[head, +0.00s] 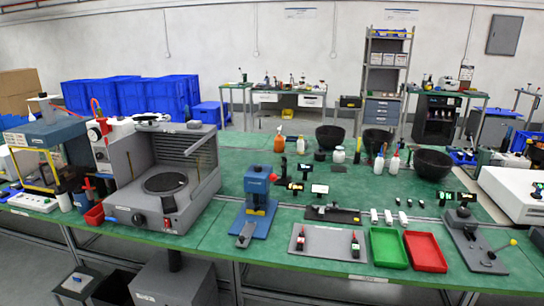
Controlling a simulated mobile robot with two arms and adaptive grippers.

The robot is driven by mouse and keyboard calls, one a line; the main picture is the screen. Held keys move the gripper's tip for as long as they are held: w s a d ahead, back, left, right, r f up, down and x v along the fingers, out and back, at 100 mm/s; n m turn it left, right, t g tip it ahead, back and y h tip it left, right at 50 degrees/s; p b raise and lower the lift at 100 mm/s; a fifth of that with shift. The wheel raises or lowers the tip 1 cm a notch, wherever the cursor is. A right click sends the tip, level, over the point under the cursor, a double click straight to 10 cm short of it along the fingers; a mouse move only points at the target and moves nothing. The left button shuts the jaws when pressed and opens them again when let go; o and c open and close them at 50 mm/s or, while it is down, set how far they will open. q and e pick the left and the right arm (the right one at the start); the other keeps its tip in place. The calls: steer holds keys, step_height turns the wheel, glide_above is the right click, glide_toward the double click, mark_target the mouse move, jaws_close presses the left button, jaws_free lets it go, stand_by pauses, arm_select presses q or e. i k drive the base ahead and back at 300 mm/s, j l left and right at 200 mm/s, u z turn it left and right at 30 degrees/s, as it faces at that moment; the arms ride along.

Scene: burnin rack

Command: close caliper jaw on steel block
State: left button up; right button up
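A dark flat mat or plate (346,216) lies on the green bench top right of centre. A small dark and grey tool that looks like the caliper (322,210) lies on its left part. The tool is too small here to tell how far its jaw is open. I cannot make out the steel block for certain. Neither of my grippers is in view.
A grey plate (312,243) with two small dark-and-red items, a green tray (388,248) and a red tray (425,252) line the front edge. A blue press (257,190) stands left of the mat. Small black stands with lit displays (319,189) stand behind it. White cylinders (374,215) lie to its right.

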mark_target(334, 202)
steer(key=i+l+z, duration=0.25)
steer(key=i, duration=0.55)
steer(key=i+j+z, duration=0.25)
steer(key=i, duration=0.55)
steer(key=l, duration=0.1)
